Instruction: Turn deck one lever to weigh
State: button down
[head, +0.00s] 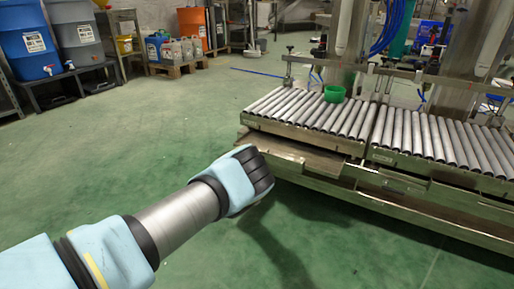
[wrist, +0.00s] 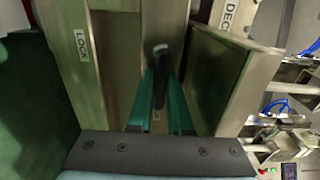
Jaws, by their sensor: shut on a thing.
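The lever (wrist: 161,50) is a small dark handle in a recess of the metal frame in the wrist view. My gripper (wrist: 161,76) has its two teal fingers shut on the lever. A white LOCK label (wrist: 82,45) is on the panel left of the lever. A partly cut-off label reading DEC (wrist: 229,14) is on the metal to the right. No weigh label is readable. In the head view my arm reaches the near left corner of the roller deck (head: 300,153); the fingers and lever are hidden behind my wrist there.
A second roller deck (head: 440,140) adjoins on the right. A metal plate (wrist: 219,78) stands close to the right of my fingers. Open green floor (head: 150,130) lies to the left.

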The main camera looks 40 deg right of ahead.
dwell(0.3)
jog(key=c, duration=0.8)
grip_release()
jog(key=shift+c, duration=0.2)
